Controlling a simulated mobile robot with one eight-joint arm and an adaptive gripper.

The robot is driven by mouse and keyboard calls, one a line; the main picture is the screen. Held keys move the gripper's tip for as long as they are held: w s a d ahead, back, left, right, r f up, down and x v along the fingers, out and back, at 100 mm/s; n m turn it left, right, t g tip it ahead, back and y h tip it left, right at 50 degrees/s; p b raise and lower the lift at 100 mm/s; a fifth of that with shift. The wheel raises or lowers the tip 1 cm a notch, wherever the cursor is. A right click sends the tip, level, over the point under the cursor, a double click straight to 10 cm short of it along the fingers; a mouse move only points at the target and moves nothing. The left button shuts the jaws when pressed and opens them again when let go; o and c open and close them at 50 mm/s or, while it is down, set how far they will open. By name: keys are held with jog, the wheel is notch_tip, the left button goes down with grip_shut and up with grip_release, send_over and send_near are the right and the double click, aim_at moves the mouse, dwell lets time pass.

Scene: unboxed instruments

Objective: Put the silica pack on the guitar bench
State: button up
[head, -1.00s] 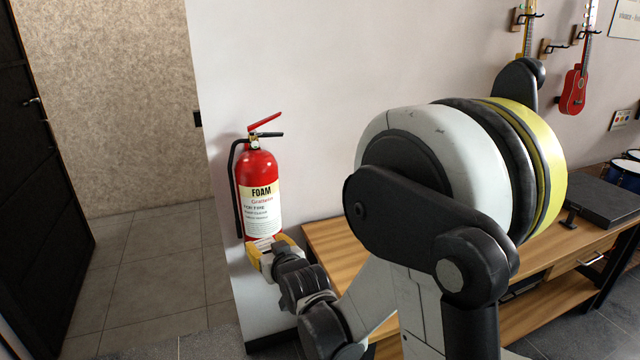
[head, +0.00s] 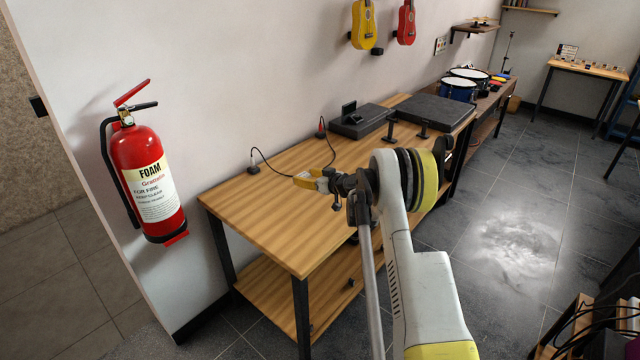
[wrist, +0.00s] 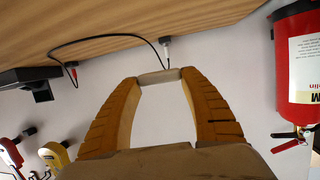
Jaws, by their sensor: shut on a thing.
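My gripper (head: 308,179), with yellow fingers, is over the near part of the guitar bench (head: 272,218), a wooden bench below two hung guitars. In the wrist view my gripper (wrist: 160,80) is shut on a small pale pack, the silica pack (wrist: 159,76), held across the fingertips. The bench (wrist: 110,22) appears at the top of that view, which is turned upside down. I cannot tell the exact height of the pack above the bench top. The pack is too small to make out in the head view.
A black cable (head: 283,172) lies at the bench's wall side. Dark equipment boxes (head: 362,121) and a flat black case (head: 425,111) stand on its far part. A red fire extinguisher (head: 148,182) hangs on the wall at left. The bench's near end is clear.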

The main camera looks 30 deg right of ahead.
jog(key=s+d, duration=0.2)
jog(key=s, duration=0.8)
jog(key=s+d, duration=0.2)
jog(key=s, duration=0.7)
jog(key=b, duration=0.5)
send_over(313, 226)
jog(key=shift+y, duration=0.3)
jog(key=f, duration=0.7)
jog(key=shift+s+d, duration=0.15)
jog(key=shift+s, duration=0.1)
jog(key=shift+w, duration=0.15)
jog(key=shift+a+f, duration=0.2)
jog(key=shift+f, duration=0.05)
notch_tip(313, 226, down, 4)
jog(key=shift+r+b, duration=0.15)
jog(key=shift+b, duration=0.85)
jog(key=shift+r, duration=0.15)
